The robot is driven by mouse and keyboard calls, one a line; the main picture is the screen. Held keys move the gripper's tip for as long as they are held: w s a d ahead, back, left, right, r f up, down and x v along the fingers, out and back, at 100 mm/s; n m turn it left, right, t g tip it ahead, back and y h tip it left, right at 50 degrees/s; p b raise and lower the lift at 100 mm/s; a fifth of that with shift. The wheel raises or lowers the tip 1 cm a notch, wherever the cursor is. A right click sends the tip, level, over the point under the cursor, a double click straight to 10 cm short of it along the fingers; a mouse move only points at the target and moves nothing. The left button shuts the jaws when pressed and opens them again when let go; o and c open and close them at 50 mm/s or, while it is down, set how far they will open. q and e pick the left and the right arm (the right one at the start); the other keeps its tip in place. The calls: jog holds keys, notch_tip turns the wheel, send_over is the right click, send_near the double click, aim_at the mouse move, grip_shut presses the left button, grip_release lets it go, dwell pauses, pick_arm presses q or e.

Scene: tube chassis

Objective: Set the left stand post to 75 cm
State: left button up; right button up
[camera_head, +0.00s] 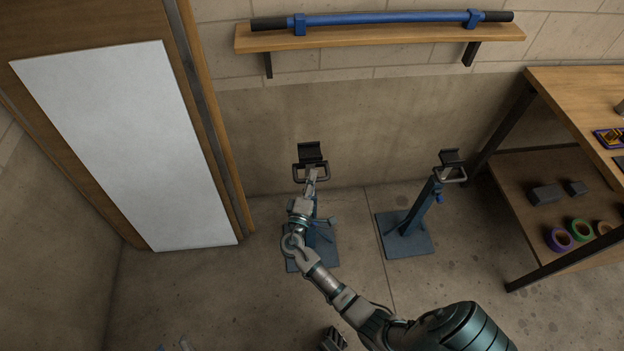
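The left stand post (323,235) is blue and stands upright on a square blue base plate (298,263). A black cradle (309,152) and a grey handle frame (296,176) are at its top. My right gripper (311,177) is at this handle, on the near side of the cradle. It looks narrow, but I cannot tell whether it is shut on the handle. My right forearm and wrist hide much of the post, and no height marks are readable. Small pale parts at the bottom left edge may be my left gripper (184,345); its fingers are not clear.
A second blue stand (415,212) with a black cradle is to the right. A blue bar (390,17) lies on a wall shelf (350,39). A wooden workbench (575,92) with tape rolls on its lower shelf is at right. A white panel (125,145) is at left.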

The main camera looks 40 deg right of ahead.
jog(key=shift+a, duration=0.1)
jog(key=v, duration=1.2)
jog(key=shift+w+f, duration=0.1)
